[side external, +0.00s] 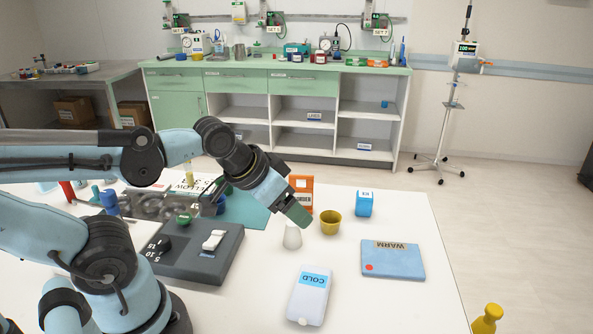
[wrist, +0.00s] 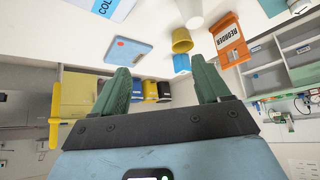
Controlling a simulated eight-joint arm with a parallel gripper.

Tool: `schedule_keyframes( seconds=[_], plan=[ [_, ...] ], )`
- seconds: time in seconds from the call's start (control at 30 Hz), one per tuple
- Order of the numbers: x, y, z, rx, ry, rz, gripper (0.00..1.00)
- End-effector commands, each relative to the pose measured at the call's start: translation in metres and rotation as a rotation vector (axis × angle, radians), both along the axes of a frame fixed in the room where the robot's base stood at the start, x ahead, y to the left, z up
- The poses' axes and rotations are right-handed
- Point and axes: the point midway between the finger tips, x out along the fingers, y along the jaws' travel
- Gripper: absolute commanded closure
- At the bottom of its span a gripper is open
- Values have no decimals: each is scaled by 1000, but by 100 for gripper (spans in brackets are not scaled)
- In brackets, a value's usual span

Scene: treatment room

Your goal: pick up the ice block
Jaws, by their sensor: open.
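A small blue block (side external: 365,204) with a white label, which looks like the ice block, stands on the white table right of the yellow cup. Its label is too small to read surely.
A yellow cup (side external: 330,223), a white cup (side external: 292,238) and an orange REORDER box (wrist: 230,42) stand close to the block. A blue WARM pad (side external: 393,262) and a white COLD pack (side external: 309,297) lie nearer the front. The table right of the block is clear.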

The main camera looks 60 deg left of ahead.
Motion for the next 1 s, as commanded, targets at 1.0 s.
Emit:
schedule_keyframes(
  seconds=[1.0],
  plan=[
    [160,4,-44,1417,395,-1165,24]
  ],
)
